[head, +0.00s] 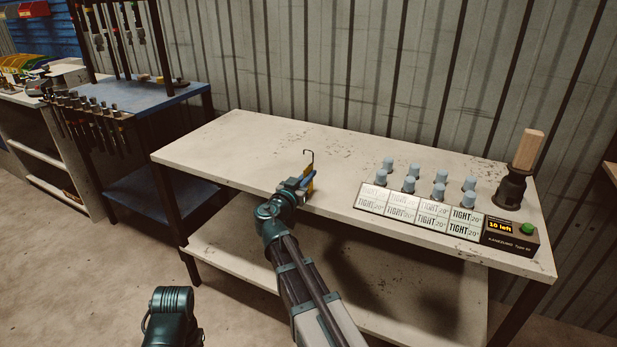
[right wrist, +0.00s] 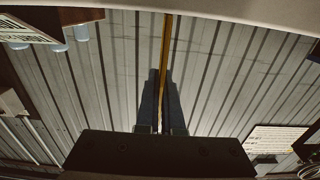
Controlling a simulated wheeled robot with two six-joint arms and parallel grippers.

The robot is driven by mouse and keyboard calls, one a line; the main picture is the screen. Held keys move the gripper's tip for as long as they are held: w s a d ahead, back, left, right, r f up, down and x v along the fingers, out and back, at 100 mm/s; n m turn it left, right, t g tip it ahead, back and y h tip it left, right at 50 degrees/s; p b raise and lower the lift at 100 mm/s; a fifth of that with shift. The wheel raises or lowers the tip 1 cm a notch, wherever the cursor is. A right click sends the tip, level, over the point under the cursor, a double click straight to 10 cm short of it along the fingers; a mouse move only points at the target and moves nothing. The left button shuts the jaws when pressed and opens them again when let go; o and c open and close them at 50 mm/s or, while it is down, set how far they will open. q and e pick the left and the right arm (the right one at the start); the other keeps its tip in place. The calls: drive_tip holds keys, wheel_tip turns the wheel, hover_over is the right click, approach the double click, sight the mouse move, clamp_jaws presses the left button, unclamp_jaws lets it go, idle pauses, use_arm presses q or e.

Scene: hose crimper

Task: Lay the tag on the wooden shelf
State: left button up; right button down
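My right gripper (head: 306,182) is above the near part of the white-topped workbench, left of the display panels. It is shut on a thin yellow tag (head: 310,172) with a dark wire hook on top. In the right wrist view the tag (right wrist: 165,55) shows edge-on as a yellow strip between the two dark fingers (right wrist: 161,100). A brown board edge (head: 611,172) at the far right of the head view may be the wooden shelf; most of it is out of frame. Only a teal part of my left arm shows at the bottom; its gripper is out of view.
The workbench (head: 235,140) is clear on its left. On its right stand several grey-capped knobs (head: 410,184), "TIGHT" panels (head: 420,212), a counter box (head: 511,236) reading "10 left", and a wood-handled tool (head: 527,150). A blue tool rack stands left (head: 150,98). Corrugated wall runs behind.

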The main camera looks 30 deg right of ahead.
drive_tip(key=c, duration=1.1)
unclamp_jaws()
drive_tip(key=shift+o, duration=0.2)
drive_tip(key=v, duration=1.3)
drive_tip(key=shift+s+a+f, duration=0.15)
drive_tip(key=shift+a+f, duration=0.05)
drive_tip(key=shift+a, duration=0.2)
drive_tip(key=shift+o, duration=0.5)
drive_tip(key=shift+r, duration=0.1)
drive_tip(key=w+d+r+p, duration=0.3)
drive_tip(key=w+d, duration=0.2)
drive_tip(key=d, duration=0.2)
drive_tip(key=shift+r, duration=0.2)
